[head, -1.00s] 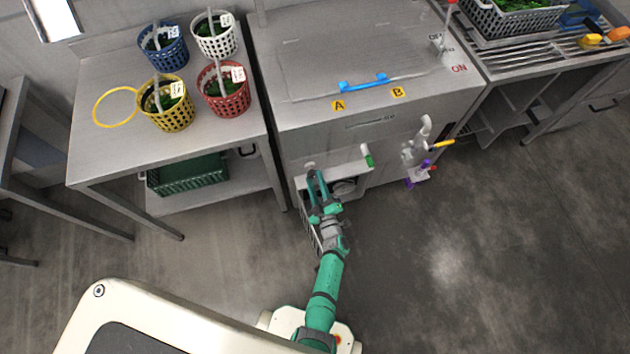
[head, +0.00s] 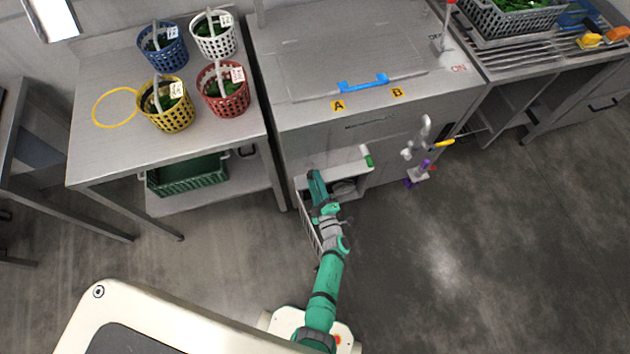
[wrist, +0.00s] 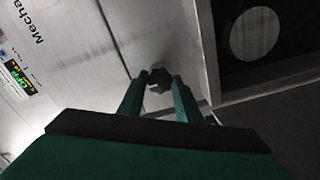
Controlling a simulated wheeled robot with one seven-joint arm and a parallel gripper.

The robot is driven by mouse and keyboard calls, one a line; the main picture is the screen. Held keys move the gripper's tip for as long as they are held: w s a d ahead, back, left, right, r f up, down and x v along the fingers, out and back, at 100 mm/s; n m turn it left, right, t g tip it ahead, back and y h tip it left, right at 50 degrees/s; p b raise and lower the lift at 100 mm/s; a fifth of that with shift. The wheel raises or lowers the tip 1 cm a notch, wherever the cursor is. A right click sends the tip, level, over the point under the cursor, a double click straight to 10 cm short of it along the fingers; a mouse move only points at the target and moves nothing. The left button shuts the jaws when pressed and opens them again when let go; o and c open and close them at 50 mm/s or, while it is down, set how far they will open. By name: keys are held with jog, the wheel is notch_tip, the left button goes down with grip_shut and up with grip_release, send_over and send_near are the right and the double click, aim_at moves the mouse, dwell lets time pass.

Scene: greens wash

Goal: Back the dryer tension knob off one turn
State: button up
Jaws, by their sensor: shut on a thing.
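The tension knob (wrist: 159,77) is a small dark lobed knob on the pale metal machine face, seen in the middle of the wrist view. My gripper (wrist: 160,84) is shut on it, with one green fingertip on each side. In the head view my gripper (head: 316,178) reaches the low open bay at the front left of the steel machine (head: 365,130). The knob is hidden there behind my gripper.
An open hatch or door (head: 308,222) hangs beside my arm. A green-and-white handle (head: 367,156) sticks out right of the bay. Pipe fittings with a yellow lever (head: 443,143) stand farther right. A table with several baskets is at left; the floor at right is clear.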

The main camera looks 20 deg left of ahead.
jog(key=o, duration=1)
jog(key=shift+o, duration=0.2)
jog(key=v, duration=1.1)
jog(key=shift+d, duration=0.1)
jog(key=s+d+r+m+t+h, duration=0.1)
jog(key=s+d+r+m+h, duration=0.2)
jog(key=s+d+r+m, duration=0.25)
jog(key=s+d+r+m+t+h, duration=0.1)
jog(key=s+d+r+m+h, duration=0.2)
jog(key=s+r, duration=0.45)
jog(key=s+r+m+h, duration=0.2)
jog(key=s+r+m, duration=0.3)
jog(key=r, duration=0.4)
jog(key=s+r+m+g+h, duration=0.1)
jog(key=s+r+m+h, duration=0.1)
jog(key=s+r+m, duration=0.4)
notch_tip(320, 180, up, 3)
jog(key=shift+s+g, duration=0.25)
jog(key=shift+g, duration=0.05)
